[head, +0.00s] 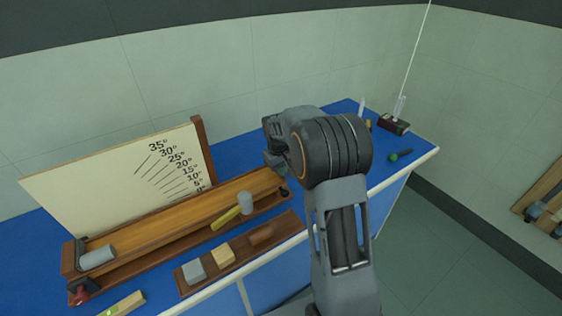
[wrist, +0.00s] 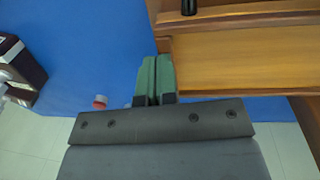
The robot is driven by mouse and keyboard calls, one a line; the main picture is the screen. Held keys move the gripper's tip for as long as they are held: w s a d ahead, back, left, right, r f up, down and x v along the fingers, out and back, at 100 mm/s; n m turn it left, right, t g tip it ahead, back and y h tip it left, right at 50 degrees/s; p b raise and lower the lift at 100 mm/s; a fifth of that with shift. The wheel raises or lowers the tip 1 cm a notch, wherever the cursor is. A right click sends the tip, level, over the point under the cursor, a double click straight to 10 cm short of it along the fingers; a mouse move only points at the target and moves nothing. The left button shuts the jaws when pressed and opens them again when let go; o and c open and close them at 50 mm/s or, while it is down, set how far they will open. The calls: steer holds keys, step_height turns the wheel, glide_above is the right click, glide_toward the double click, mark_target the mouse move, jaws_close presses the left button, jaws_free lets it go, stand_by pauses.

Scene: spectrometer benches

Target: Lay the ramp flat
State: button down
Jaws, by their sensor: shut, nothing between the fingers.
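The ramp (head: 165,222) is a long wooden plank above a wooden base (head: 150,262), in front of a white angle board (head: 110,185) marked from 0° to 35°. A gap shows between plank and base; the exact tilt is hard to read. My gripper (wrist: 157,75) has green fingers pressed together with nothing between them. In the wrist view they are at the corner of the wooden ramp (wrist: 235,65); I cannot tell whether they touch. In the head view my gripper (head: 274,158) is at the ramp's right end, partly hidden by my arm.
A grey cylinder (head: 98,257) sits at the ramp's left end. Another cylinder (head: 245,203) and a yellow block (head: 225,218) are near the middle. A wooden tray (head: 240,262) with blocks lies in front.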

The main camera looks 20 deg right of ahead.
step_height(320, 180, up, 14)
steer(key=p, duration=0.2)
steer(key=s+a+f+m+t, duration=0.1)
steer(key=s+a, duration=0.2)
steer(key=s, duration=0.8)
steer(key=s+a+m+t+y, duration=0.1)
steer(key=s+a, duration=0.3)
steer(key=s, duration=0.8)
steer(key=shift+a+f+t, duration=0.2)
steer(key=shift+f+t, duration=0.15)
steer(key=shift+t, duration=0.45)
